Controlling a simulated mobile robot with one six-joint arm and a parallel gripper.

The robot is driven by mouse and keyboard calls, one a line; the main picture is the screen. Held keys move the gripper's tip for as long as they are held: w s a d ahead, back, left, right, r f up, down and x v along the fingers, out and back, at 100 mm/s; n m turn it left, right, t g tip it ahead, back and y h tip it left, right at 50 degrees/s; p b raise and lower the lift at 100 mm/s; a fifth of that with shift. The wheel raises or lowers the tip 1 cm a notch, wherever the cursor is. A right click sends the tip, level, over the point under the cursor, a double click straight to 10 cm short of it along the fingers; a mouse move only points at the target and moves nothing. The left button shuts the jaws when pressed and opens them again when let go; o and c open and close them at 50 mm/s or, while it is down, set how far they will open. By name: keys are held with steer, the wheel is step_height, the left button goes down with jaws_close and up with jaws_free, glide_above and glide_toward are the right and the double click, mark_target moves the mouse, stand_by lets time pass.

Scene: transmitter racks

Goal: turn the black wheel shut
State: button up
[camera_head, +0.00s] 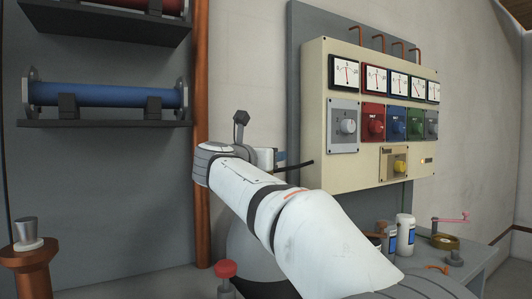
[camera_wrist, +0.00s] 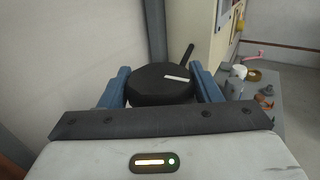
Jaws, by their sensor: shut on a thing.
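The black wheel (camera_wrist: 155,86) is a round black disc with a white mark on its top and a black handle sticking out toward the upper right in the wrist view. My gripper (camera_wrist: 160,72) has its two blue fingers on opposite sides of the wheel, shut on it. In the head view my gripper (camera_head: 277,158) is mostly hidden behind my white arm. A thin black rod shows just right of it, seemingly the wheel's handle; the disc itself is hidden there.
A cream panel (camera_head: 350,90) with meters and coloured knobs stands at the right. Below it a bench (camera_head: 480,262) carries bottles and a small crank. At the left, a shelf (camera_head: 105,124) holds a blue cylinder beside a copper pipe (camera_head: 201,100). A red knob (camera_head: 225,268) stands low in front.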

steer(key=shift+m+g+h+p, duration=0.35)
steer(key=shift+m+h, duration=0.25)
steer(key=shift+h, duration=0.2)
steer(key=o, duration=1)
steer(key=v, duration=0.7)
steer(key=shift+s+a, duration=0.15)
steer(key=shift+s, duration=0.2)
